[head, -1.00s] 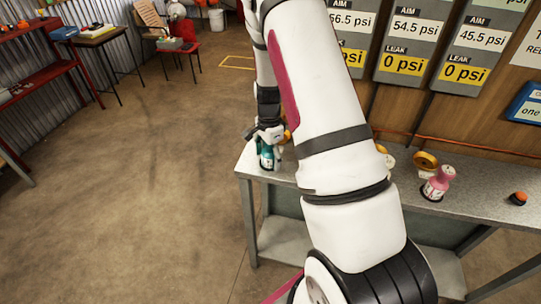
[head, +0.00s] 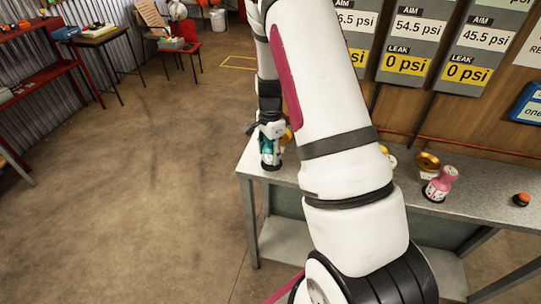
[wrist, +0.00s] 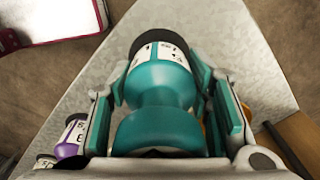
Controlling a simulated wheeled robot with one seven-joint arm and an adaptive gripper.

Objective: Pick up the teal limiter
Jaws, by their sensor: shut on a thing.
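The teal limiter (wrist: 158,85) has a teal body, a white marked band and a black end. In the wrist view it fills the middle, between the two teal-padded fingers of my gripper (wrist: 168,88). My gripper is shut on it. In the head view the teal limiter (head: 266,147) is at the left end of the grey bench (head: 322,169), below my gripper (head: 270,133). It looks upright there. I cannot tell whether its base touches the bench top. My arm hides part of the bench behind it.
A purple-banded limiter (wrist: 73,135) is at the lower left in the wrist view. The floor left of the bench is clear.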

